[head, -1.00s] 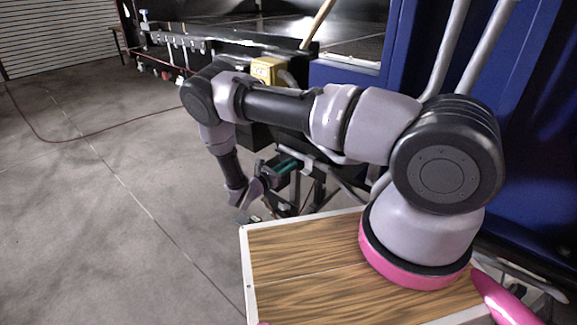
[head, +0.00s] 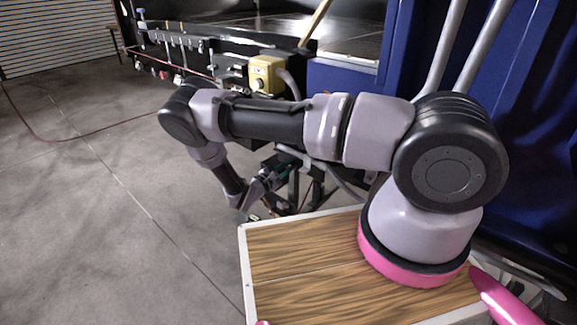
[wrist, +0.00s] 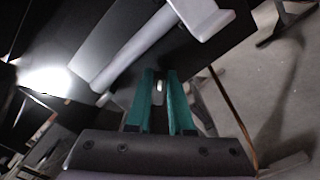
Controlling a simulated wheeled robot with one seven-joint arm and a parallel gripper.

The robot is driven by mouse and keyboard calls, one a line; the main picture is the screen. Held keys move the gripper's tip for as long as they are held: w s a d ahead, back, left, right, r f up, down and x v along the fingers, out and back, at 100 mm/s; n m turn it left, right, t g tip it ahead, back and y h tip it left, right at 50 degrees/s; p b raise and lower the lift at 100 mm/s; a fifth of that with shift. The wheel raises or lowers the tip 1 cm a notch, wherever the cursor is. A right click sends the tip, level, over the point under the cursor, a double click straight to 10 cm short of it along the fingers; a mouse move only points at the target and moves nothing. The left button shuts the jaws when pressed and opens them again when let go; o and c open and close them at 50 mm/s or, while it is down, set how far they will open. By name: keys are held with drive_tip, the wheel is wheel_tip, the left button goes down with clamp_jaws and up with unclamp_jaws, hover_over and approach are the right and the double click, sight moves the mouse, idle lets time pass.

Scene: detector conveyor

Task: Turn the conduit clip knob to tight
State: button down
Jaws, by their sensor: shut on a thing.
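My gripper (wrist: 160,76) shows in the wrist view with two teal fingers close together, shut on a small pale piece (wrist: 158,86) between them, which I take to be the clip knob. The fingers hide most of it, so its turn position cannot be read. A grey conduit (wrist: 130,50) runs diagonally just beyond the fingertips, over a dark plate. In the head view my gripper (head: 283,172) is small and partly hidden below my forearm, near the conveyor's lower frame. The knob cannot be made out there.
A yellow control box (head: 266,75) sits on the black conveyor side above my forearm. A blue machine panel (head: 535,130) stands at the right. Open concrete floor (head: 90,230) lies to the left. A thin brownish rod (wrist: 232,115) runs right of the fingers.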

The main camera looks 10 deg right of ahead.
drive_tip(key=m, duration=0.4)
drive_tip(key=f+m, duration=0.1)
drive_tip(key=m, duration=0.3)
drive_tip(key=shift+s+d+f, duration=0.1)
drive_tip(key=shift+s, duration=0.1)
drive_tip(key=shift+m, duration=0.4)
drive_tip(key=c, duration=0.8)
unclamp_jaws()
drive_tip(key=v, duration=1)
drive_tip(key=shift+s+a, duration=0.2)
drive_tip(key=shift+a, duration=0.1)
